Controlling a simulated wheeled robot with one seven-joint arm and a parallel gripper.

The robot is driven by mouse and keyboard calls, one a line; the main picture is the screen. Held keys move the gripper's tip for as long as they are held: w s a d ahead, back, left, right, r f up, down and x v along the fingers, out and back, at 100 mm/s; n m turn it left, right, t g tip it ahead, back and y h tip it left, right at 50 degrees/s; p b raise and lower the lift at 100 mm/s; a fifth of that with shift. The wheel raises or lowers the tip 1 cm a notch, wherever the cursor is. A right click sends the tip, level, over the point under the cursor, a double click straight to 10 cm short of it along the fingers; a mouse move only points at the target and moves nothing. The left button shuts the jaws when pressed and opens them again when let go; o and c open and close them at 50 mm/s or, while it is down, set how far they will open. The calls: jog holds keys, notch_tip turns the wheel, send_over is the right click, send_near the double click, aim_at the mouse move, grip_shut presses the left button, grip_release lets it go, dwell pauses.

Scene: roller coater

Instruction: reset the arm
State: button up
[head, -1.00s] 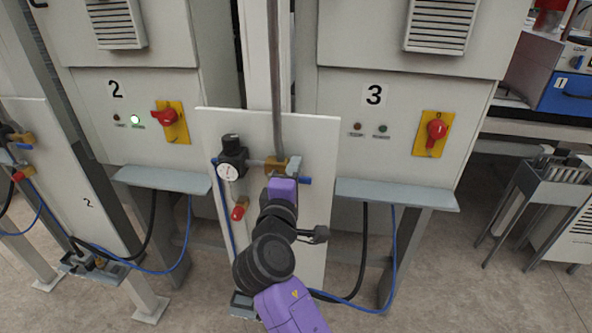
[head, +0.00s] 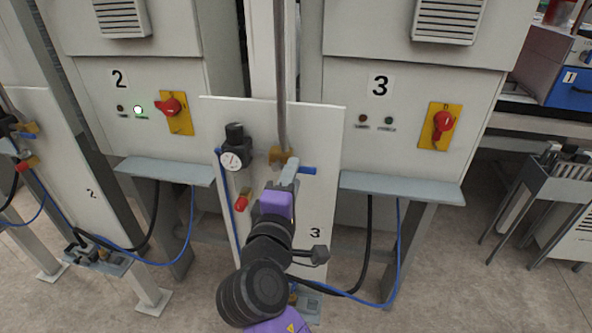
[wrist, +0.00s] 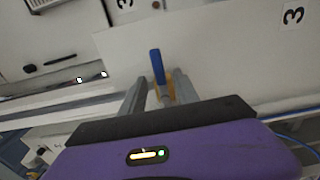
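My gripper (head: 291,165) is in front of the white panel numbered 3 (head: 327,180), just below the brass valve (head: 277,157) at the foot of the grey pipe. In the wrist view my gripper (wrist: 157,78) has its two grey fingers apart with nothing held. The valve's blue handle (wrist: 156,62) shows beyond the fingertips, between them in the picture, with some brass behind it. In the head view the blue handle (head: 307,170) points right. Whether a finger touches the valve cannot be told.
A regulator with a gauge (head: 234,158) and a red-tipped fitting (head: 242,201) are on the panel left of my arm. Grey shelves (head: 400,187) jut out on both sides. Black and blue hoses hang below. A metal stand (head: 545,195) is at the right. Floor shows in front.

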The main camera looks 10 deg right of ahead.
jog(key=shift+s+a, duration=0.2)
jog(key=shift+s, duration=0.5)
